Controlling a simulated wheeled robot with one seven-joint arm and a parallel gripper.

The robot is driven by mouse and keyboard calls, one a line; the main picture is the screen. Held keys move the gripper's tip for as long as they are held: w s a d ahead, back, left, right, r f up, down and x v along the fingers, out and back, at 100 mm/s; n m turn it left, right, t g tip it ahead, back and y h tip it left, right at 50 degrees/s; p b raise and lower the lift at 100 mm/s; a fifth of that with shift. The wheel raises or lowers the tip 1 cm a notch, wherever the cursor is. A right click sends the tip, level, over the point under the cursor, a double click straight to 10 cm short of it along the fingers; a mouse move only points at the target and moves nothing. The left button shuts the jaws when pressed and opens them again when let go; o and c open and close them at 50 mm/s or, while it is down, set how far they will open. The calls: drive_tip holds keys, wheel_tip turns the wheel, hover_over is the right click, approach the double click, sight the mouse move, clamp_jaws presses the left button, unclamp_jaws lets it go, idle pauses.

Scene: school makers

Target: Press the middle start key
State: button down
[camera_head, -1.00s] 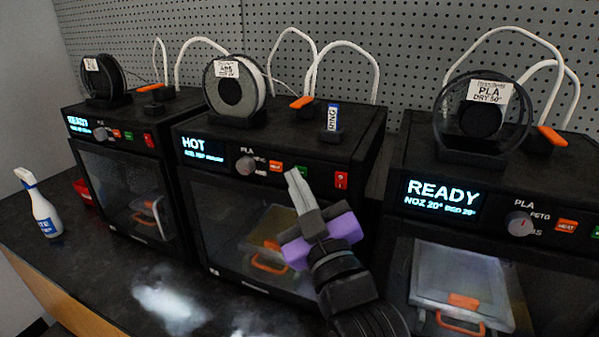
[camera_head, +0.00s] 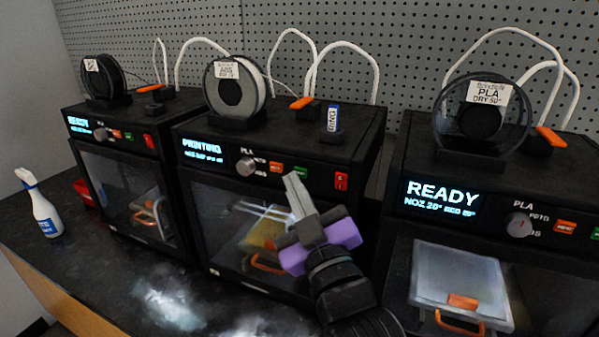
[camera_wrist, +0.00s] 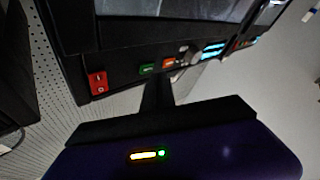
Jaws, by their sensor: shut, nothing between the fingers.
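The middle printer (camera_head: 270,140) is a black box with a lit display (camera_head: 203,153) that reads PRINTING. Its front panel has a knob, an orange key (camera_head: 276,167), a green start key (camera_head: 300,171) partly behind my fingertips, and a red switch (camera_head: 341,182). My gripper (camera_head: 294,186) is shut and empty, its grey fingers pointing up just below and in front of the green key. I cannot tell whether they touch it. In the wrist view the green key (camera_wrist: 148,69) shows just left of the dark finger, beside the orange key and the red switch.
Similar printers stand at left (camera_head: 125,150) and right (camera_head: 490,200), both displaying READY. A spray bottle (camera_head: 40,205) and a red container (camera_head: 84,192) are at the left of the black counter (camera_head: 130,290). Spools and white tubes top the printers.

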drive_tip(key=s, duration=0.2)
drive_tip(key=s+a+p, duration=0.1)
drive_tip(key=s+a, duration=0.1)
drive_tip(key=s, duration=0.1)
drive_tip(key=shift+s, duration=0.3)
idle(0.6)
drive_tip(key=s+d+f+m+g+h, duration=0.1)
drive_tip(key=s+d+f+m+h, duration=0.1)
drive_tip(key=s+d+f, duration=0.5)
drive_tip(key=s+d+f+m+g+h, duration=0.2)
drive_tip(key=s+d+f, duration=0.6)
drive_tip(key=s, duration=0.9)
drive_tip(key=s+d+f+m+g+h, duration=0.1)
drive_tip(key=s+d+f+m+h, duration=0.3)
drive_tip(key=s, duration=0.9)
drive_tip(key=d+f+m, duration=0.2)
drive_tip(key=d+f, duration=0.2)
drive_tip(key=d, duration=0.2)
drive_tip(key=shift+f+g, duration=0.15)
drive_tip(key=shift+g, duration=0.25)
